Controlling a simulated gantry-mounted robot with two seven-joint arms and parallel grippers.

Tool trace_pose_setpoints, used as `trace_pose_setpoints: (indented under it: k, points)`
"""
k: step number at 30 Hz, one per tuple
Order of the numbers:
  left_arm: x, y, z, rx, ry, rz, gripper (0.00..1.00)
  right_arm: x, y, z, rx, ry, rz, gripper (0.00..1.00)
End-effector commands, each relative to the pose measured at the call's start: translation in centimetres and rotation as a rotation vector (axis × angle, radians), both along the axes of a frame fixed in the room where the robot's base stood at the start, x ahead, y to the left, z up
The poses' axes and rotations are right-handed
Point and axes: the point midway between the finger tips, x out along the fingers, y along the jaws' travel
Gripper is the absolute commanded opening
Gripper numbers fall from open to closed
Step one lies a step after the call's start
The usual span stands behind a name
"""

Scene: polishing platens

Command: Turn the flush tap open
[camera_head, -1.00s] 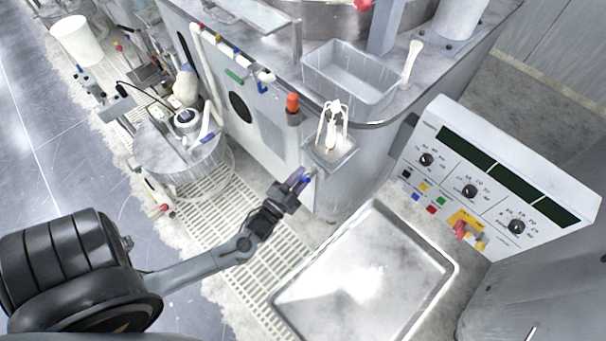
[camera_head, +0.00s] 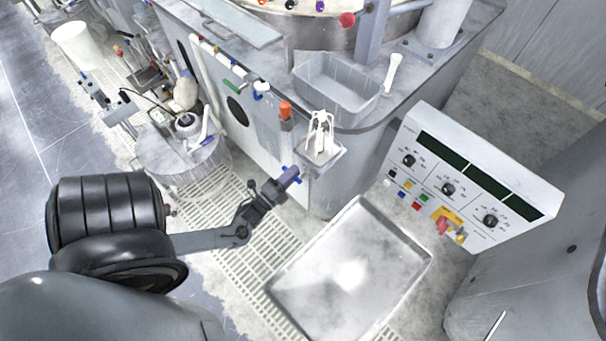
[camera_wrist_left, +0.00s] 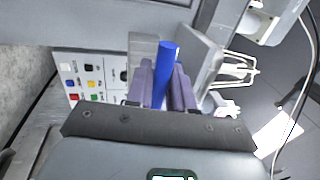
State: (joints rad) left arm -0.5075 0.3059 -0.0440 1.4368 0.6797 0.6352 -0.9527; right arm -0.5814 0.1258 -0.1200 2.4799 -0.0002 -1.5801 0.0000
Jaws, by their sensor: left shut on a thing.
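The flush tap's blue handle (camera_head: 298,181) is at the front of the machine, below the small grey holder with white tools. My left gripper (camera_head: 291,175) is at the tap, with bits of blue showing on both sides of its fingers. In the left wrist view the blue handle (camera_wrist_left: 166,72) stands between the two purple-grey fingers of my left gripper (camera_wrist_left: 166,85), which are shut on it. The tap's body is mostly hidden by the fingers. My right gripper is not in view.
The small holder (camera_head: 334,158) with white tools is just above the gripper. A metal tray (camera_head: 310,318) lies low to the right. A control panel (camera_head: 535,190) with knobs and coloured buttons stands further right. A round lidded drum (camera_head: 165,160) stands left on the grating.

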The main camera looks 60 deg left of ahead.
Motion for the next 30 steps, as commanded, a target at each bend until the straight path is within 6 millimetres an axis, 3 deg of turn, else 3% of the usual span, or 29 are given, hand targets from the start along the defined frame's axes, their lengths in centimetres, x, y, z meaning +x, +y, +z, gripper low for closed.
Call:
trace_pose_setpoints:
  k: [15,16,19,30]
  points:
    - [-0.44,0.33,0.14,0.018,0.003,0.010,0.00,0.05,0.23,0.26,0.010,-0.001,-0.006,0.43]
    - [-0.44,0.33,0.15,0.018,0.003,0.010,0.27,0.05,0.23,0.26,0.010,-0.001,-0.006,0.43]
    - [-0.44,0.34,0.13,0.017,0.002,0.009,0.40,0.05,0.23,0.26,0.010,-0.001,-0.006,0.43]
    - [-0.87,0.21,-0.06,0.016,0.005,0.010,0.40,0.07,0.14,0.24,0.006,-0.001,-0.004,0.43]
